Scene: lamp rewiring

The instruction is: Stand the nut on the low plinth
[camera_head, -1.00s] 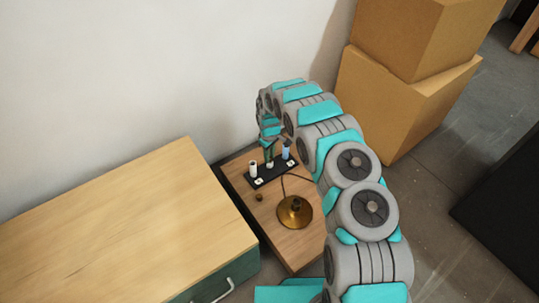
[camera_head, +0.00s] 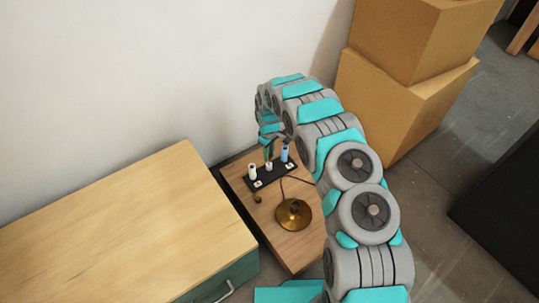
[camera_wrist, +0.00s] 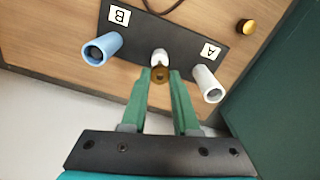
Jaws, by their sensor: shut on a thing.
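My gripper (camera_wrist: 160,76) has green fingers pointing at the black board (camera_wrist: 136,44). They are shut on a small brass nut (camera_wrist: 160,75) at their tips. Just beyond it, a short white post (camera_wrist: 159,57) stands between the fingertips; it looks like the low plinth. I cannot tell whether nut and post touch. The board carries a blue tube (camera_wrist: 102,49) by label B and a white tube (camera_wrist: 206,83) by label A. In the head view my gripper (camera_head: 268,158) is over the middle of the board (camera_head: 266,181), and the nut is too small to make out.
The board lies on a wooden table (camera_head: 280,247). A brass lamp base (camera_head: 293,213) with a dark cord and a small brass knob (camera_head: 257,199) are on it. A wood-topped cabinet (camera_head: 115,225) stands at left, a wall behind, cardboard boxes (camera_head: 390,105) at right.

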